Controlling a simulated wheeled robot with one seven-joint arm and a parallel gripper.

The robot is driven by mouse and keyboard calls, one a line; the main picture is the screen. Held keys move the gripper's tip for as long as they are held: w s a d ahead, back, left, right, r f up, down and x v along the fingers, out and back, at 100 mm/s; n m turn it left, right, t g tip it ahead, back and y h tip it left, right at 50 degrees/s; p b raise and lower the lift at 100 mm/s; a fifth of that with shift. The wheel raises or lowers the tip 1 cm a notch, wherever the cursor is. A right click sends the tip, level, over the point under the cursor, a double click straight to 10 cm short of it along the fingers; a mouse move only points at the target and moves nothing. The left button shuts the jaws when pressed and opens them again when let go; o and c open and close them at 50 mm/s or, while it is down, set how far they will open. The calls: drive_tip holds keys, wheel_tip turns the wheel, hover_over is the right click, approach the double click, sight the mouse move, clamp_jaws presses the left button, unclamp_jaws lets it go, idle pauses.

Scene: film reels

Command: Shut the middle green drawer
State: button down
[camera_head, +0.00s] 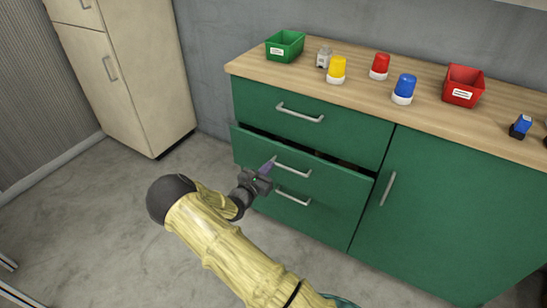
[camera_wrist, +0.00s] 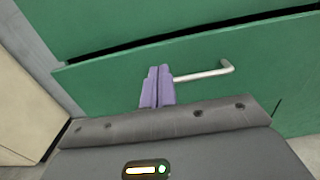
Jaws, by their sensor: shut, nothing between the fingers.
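The middle green drawer (camera_head: 330,182) stands partly open, its front jutting out from the cabinet with a dark gap along its top edge. Its front (camera_wrist: 110,80) and metal handle (camera_wrist: 205,75) also fill much of the wrist view. My gripper (camera_head: 268,164) is shut and empty, with its purple fingers (camera_wrist: 158,85) close together. The fingertips are at the drawer front near the left end of the handle. I cannot tell whether they touch it.
The upper drawer (camera_head: 345,128) is closed. A green cabinet door (camera_head: 450,215) is at right. A cream cabinet (camera_head: 135,75) stands left.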

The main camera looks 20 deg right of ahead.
drive_tip(key=v, duration=0.6)
drive_tip(key=shift+p, duration=0.35)
drive_tip(key=shift+w, duration=0.1)
